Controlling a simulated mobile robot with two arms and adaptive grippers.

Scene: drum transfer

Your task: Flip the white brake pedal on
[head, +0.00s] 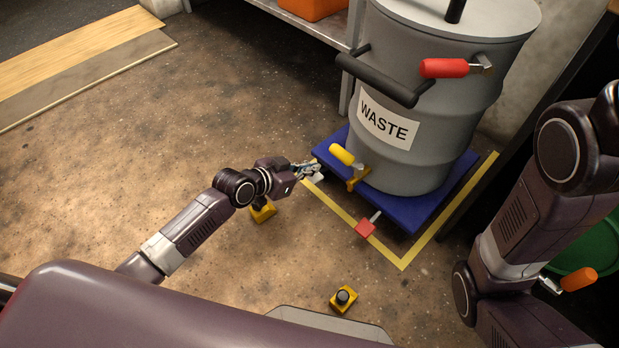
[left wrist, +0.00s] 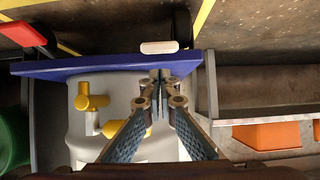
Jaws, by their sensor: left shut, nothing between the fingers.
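The white brake pedal (left wrist: 159,47) shows in the left wrist view at the edge of the blue dolly (left wrist: 100,66). In the head view the gripper largely covers that spot. My left gripper (head: 314,171) is at the dolly's left corner in the head view. In the left wrist view its fingers (left wrist: 160,78) are shut and empty, with their tips just short of the pedal; I cannot tell whether they touch. A red pedal (head: 366,229) sticks out from the dolly's front edge.
A grey WASTE drum (head: 425,165) with a yellow-handled tap (head: 344,155) stands on the dolly (head: 408,212). Yellow floor tape (head: 402,262) borders it. A shelf (head: 310,30) is behind. A yellow-based black button (head: 343,298) is on the floor. Open floor lies left.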

